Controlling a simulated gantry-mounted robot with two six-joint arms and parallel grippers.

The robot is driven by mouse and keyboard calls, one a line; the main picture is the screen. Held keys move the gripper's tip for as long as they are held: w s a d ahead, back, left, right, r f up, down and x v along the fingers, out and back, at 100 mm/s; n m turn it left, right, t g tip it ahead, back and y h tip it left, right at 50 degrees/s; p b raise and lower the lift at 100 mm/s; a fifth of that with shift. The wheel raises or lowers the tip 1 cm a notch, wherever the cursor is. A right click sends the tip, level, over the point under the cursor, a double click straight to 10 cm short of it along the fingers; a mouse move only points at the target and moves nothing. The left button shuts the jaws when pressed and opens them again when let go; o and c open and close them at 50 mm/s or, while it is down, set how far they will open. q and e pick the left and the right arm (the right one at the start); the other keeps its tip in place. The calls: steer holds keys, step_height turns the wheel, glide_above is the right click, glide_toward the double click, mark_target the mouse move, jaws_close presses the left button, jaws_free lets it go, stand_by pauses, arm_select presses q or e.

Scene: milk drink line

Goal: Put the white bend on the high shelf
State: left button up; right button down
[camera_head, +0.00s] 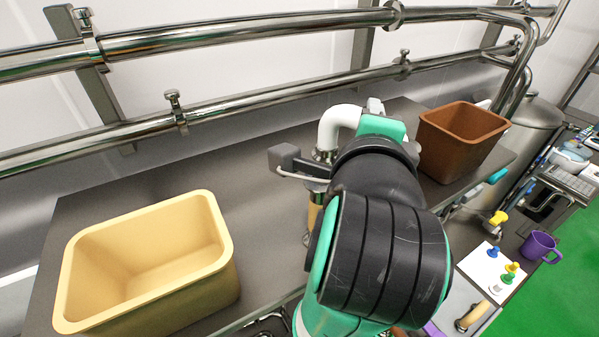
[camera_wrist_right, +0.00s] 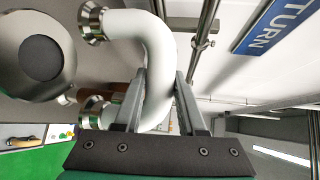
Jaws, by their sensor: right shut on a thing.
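The white bend (camera_head: 338,120) is a curved white pipe with shiny metal end fittings, seen in the head view just beyond my right arm. In the right wrist view, the white bend (camera_wrist_right: 157,42) passes between the two fingers of my right gripper (camera_wrist_right: 160,82), which is shut on it. In the head view my right wrist and arm hide the fingers and part of the bend. The bend appears over the long dark grey shelf (camera_head: 262,205); I cannot tell whether it touches it. My left gripper is in neither view.
A cream bin (camera_head: 225,245) stands at the shelf's left and a brown bin (camera_head: 452,150) at its right. Steel pipes (camera_head: 250,35) run along the wall behind. A purple mug (camera_head: 538,247) sits lower right. The shelf is clear between the cream bin and my arm.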

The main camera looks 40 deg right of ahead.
steer(key=shift+w, duration=0.25)
steer(key=shift+s+f+p, duration=0.15)
steer(key=shift+f+p, duration=0.3)
steer(key=shift+f, duration=4.55)
steer(key=shift+f, duration=0.1)
steer(key=shift+c, duration=2.4)
jaws_free()
